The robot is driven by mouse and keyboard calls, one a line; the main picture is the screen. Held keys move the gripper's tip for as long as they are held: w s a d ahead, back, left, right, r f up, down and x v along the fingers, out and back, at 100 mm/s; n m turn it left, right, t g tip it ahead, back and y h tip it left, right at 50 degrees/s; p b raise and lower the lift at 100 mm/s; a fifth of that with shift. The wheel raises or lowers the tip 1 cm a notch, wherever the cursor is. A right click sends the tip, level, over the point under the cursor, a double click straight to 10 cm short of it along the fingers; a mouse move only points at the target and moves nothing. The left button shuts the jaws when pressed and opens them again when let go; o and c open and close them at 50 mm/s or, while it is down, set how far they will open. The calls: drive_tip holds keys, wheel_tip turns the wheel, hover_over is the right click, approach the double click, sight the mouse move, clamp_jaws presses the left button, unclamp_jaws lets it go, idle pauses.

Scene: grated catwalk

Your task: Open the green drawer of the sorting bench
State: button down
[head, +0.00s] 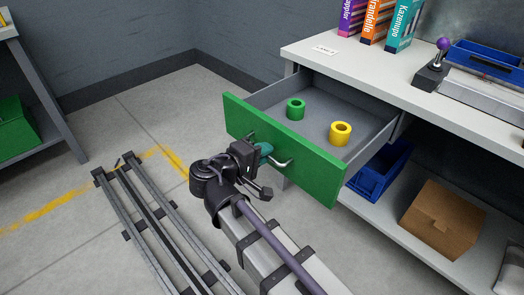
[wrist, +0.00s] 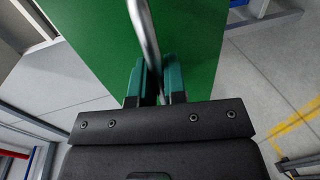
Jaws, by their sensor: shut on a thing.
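The green drawer (head: 310,172) of the sorting bench (head: 405,85) is pulled well out in the head view, with its grey inside showing. A green ring-shaped part (head: 296,109) and a yellow one (head: 341,133) lie in it. My gripper (head: 265,151) is at the drawer's front, at its metal bar handle (head: 284,163). In the wrist view, the teal fingers of my gripper (wrist: 159,82) are shut on the handle (wrist: 146,38), one on each side, with the green front (wrist: 90,35) behind.
Boxes (head: 376,22) and a lever device (head: 435,67) stand on the bench top. A blue bin (head: 377,172) and a cardboard box (head: 440,219) are on the lower shelf. Rails (head: 165,230) run along the floor.

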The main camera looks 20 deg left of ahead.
drive_tip(key=c, duration=1.2)
unclamp_jaws()
drive_tip(key=p+v, duration=0.2)
drive_tip(key=v, duration=0.8)
drive_tip(key=shift+s+a, duration=0.2)
drive_tip(key=shift+s, duration=0.15)
